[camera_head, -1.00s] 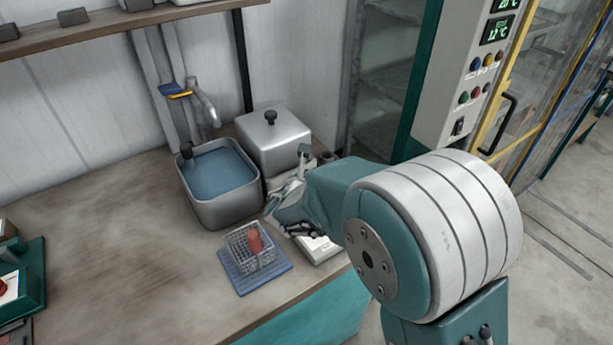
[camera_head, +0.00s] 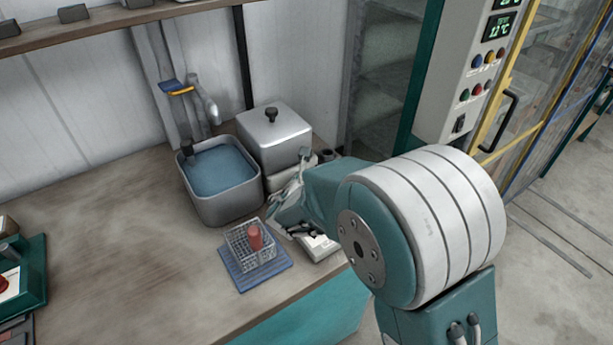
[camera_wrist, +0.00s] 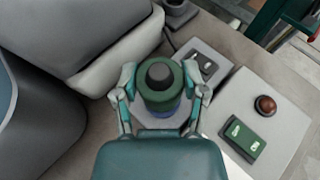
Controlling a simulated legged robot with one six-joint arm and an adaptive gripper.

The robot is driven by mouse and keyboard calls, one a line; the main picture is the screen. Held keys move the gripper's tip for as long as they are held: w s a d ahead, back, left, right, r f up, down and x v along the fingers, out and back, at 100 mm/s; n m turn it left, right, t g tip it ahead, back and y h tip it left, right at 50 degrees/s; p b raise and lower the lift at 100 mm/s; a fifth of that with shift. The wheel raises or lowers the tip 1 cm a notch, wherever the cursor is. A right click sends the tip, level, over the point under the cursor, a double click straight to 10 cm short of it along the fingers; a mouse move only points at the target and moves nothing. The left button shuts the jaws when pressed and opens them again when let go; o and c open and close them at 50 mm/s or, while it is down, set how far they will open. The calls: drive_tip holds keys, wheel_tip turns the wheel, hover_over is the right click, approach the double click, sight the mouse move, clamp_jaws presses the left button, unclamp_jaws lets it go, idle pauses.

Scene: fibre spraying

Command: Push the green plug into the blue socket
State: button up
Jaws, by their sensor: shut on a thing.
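The green plug (camera_wrist: 161,92), with a dark round top, sits between the two fingers of my gripper (camera_wrist: 162,84) in the wrist view. My gripper is shut on it, one finger on each side. A strip of the blue socket (camera_wrist: 166,110) shows just below the plug, on a grey base. I cannot tell how deep the plug sits in it. In the head view my gripper (camera_head: 283,202) is over the bench behind the wire basket, and my arm hides the plug and socket.
A wire basket (camera_head: 238,246) with a red piece stands on a blue mat (camera_head: 262,282). Behind are a water basin (camera_head: 222,209) and a lidded metal box (camera_head: 285,146).

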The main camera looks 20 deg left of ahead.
drive_tip(key=shift+f, duration=0.7)
drive_tip(key=o, duration=1.3)
drive_tip(key=shift+c, duration=0.2)
drive_tip(key=shift+s, duration=0.1)
drive_tip(key=v, duration=1.1)
drive_tip(key=shift+s+r, duration=0.15)
drive_tip(key=shift+s, duration=0.2)
